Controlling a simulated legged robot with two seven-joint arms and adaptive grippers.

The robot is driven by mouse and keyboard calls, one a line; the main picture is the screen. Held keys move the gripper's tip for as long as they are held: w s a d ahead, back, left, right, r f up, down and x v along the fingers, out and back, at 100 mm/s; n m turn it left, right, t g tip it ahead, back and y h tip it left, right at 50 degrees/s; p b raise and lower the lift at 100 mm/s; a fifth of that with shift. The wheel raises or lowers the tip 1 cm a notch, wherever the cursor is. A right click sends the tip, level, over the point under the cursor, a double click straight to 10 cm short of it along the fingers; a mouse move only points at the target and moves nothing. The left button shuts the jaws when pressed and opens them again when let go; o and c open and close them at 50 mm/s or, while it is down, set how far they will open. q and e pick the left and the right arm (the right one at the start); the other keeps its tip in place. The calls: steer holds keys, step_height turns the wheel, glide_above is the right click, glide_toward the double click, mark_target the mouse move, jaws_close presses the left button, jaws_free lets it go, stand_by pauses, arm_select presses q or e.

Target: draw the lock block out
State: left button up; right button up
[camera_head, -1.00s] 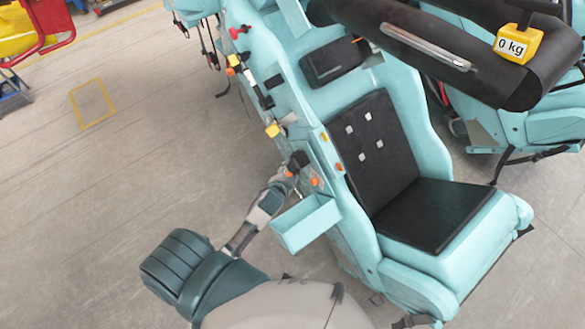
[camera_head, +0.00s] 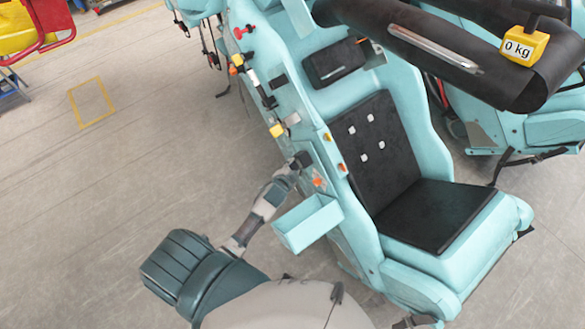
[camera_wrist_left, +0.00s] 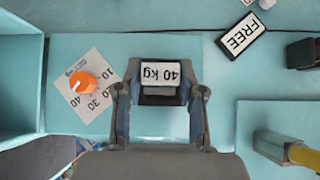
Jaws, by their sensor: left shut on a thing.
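The lock block, a dark block with a white "40 kg" label (camera_wrist_left: 160,75), sits between my left gripper's fingers in the left wrist view. My left gripper (camera_wrist_left: 160,95) is shut on it, one finger on each side. In the head view my left gripper (camera_head: 292,166) is at the teal side panel of the seat, by a small dark block (camera_head: 301,160). How deep the block sits in the panel is hidden.
An orange knob (camera_wrist_left: 83,82) on a numbered dial plate is left of the gripper. A teal open bin (camera_head: 307,222) juts out below it. A "FREE" plate (camera_wrist_left: 241,35) and a yellow-handled part (camera_wrist_left: 300,154) lie right. The black-padded seat (camera_head: 370,140) stands behind.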

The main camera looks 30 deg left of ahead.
arm_select(q)
steer(key=shift+s+a+f, duration=0.15)
steer(key=shift+a+f, duration=0.05)
steer(key=shift+f, duration=0.15)
steer(key=c, duration=0.4)
steer(key=shift+s+a+f, duration=0.1)
steer(key=shift+s+a, duration=0.05)
jaws_close()
steer(key=s+p, duration=0.1)
steer(key=s+a+p, duration=0.1)
steer(key=s, duration=0.1)
steer(key=s+a+p, duration=0.1)
steer(key=s, duration=0.1)
steer(key=shift+s+a+r+p, duration=0.15)
steer(key=shift+r+p, duration=0.05)
steer(key=shift+p, duration=0.1)
arm_select(e)
steer(key=r, duration=0.1)
steer(key=a+r, duration=0.2)
steer(key=shift+w+r, duration=0.15)
steer(key=shift+r, duration=0.25)
steer(key=shift+d, duration=0.1)
